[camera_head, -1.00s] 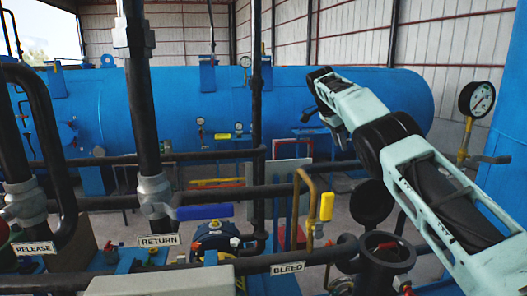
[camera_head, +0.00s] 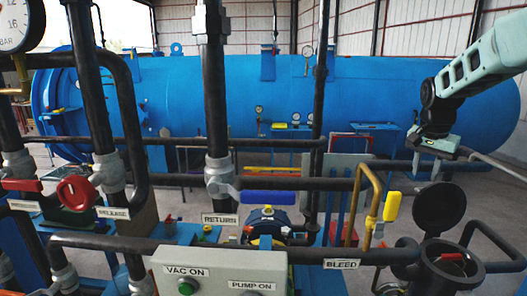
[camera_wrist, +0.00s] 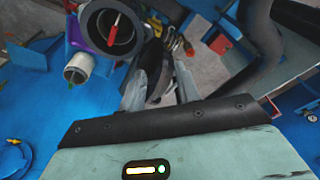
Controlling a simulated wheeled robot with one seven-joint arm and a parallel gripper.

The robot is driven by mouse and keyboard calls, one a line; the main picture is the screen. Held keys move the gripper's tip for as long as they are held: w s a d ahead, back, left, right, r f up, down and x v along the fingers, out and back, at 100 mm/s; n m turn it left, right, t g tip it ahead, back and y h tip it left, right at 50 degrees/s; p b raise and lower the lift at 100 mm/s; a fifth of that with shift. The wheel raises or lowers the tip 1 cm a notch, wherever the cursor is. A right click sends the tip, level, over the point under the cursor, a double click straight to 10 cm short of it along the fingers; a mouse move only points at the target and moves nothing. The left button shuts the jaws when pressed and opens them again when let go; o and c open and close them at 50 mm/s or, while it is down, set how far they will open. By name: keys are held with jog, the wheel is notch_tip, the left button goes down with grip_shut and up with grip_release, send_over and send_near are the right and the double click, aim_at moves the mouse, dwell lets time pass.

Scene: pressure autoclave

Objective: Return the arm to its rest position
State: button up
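My arm comes in from the upper right of the head view. My gripper (camera_head: 430,150) hangs at its end, above and behind the black open-lidded pot (camera_head: 450,265), touching nothing that I can see. In the wrist view my gripper's two pale fingers (camera_wrist: 160,88) stand apart with nothing clearly held between them. The pot, with a red piece inside, also shows at the top left of the wrist view (camera_wrist: 88,22).
Black pipes (camera_head: 290,183), a blue lever (camera_head: 270,197), a yellow-handled bleed valve (camera_head: 391,206) and a red knob (camera_head: 77,193) fill the foreground. A grey control box (camera_head: 215,262) is at the bottom. A large blue autoclave (camera_head: 210,95) lies behind. Grey floor shows at right.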

jog(key=s+a+f+n, duration=0.3)
jog(key=s, duration=0.6)
jog(key=s+a+f+n+t+y, duration=0.15)
jog(key=s+a+n, duration=0.25)
jog(key=s, duration=0.4)
jog(key=s+a+f+n+g, duration=0.1)
jog(key=s+a+f+n, duration=0.25)
jog(key=s, duration=0.55)
jog(key=s+a+f+n+g+b, duration=0.2)
jog(key=s+a+f+n+b, duration=0.5)
jog(key=s+a+f+b, duration=0.6)
jog(key=shift+s+a+f+b, duration=0.4)
jog(key=shift+a+f+b, duration=1.2)
jog(key=shift+a+b, duration=0.95)
jog(key=shift+a+y, duration=0.1)
jog(key=shift+y, duration=0.15)
